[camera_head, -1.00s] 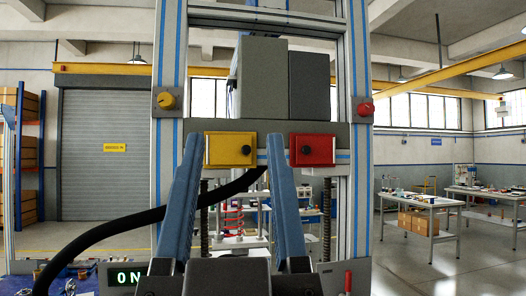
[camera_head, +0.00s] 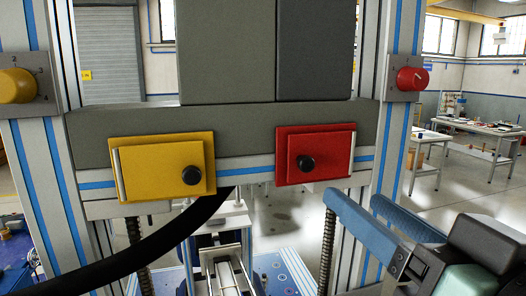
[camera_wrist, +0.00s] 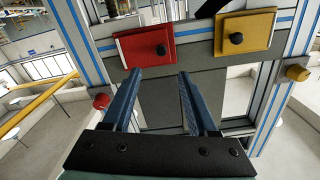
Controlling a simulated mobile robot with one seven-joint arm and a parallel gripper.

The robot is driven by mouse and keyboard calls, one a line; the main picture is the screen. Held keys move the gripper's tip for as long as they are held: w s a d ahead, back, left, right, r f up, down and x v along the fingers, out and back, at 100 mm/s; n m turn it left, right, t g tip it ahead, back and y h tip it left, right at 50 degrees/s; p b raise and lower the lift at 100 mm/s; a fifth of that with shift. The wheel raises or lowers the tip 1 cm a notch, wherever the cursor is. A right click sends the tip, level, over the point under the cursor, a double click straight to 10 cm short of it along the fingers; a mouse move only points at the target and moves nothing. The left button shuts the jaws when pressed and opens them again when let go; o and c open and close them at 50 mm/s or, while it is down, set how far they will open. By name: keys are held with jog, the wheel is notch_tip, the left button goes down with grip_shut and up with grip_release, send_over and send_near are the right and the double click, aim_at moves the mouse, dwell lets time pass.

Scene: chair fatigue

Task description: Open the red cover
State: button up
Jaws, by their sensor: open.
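The red cover (camera_head: 320,155) is a flat, closed panel with a black knob (camera_head: 306,163) on its left side, mounted on the grey crossbar. It also shows in the wrist view (camera_wrist: 145,46), which looks upside down, with its knob (camera_wrist: 161,50) on the right. My gripper (camera_head: 352,212) is at the lower right in the head view, below and right of the red cover. Its two blue fingers are apart and empty. In the wrist view the fingers (camera_wrist: 160,73) point toward the cover, with their tips short of its edge.
A yellow cover (camera_head: 163,167) with a black knob is left of the red one. A yellow dial (camera_head: 17,86) and a red dial (camera_head: 412,79) sit on the side posts. A black cable (camera_head: 130,250) runs below the yellow cover. Worktables (camera_head: 470,137) stand far right.

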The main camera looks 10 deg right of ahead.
aim_at(309, 164)
jog(key=w+p, duration=0.1)
jog(key=w, duration=0.2)
jog(key=w+p, duration=0.1)
jog(key=w, duration=0.2)
jog(key=w+p, duration=0.1)
jog(key=w, duration=0.2)
jog(key=shift+w+a+r, duration=0.1)
jog(key=shift+w+a, duration=0.15)
jog(key=shift+w, duration=0.05)
jog(key=shift+w+p, duration=0.35)
jog(key=shift+w, duration=0.4)
jog(key=shift+c, duration=0.3)
grip_shut()
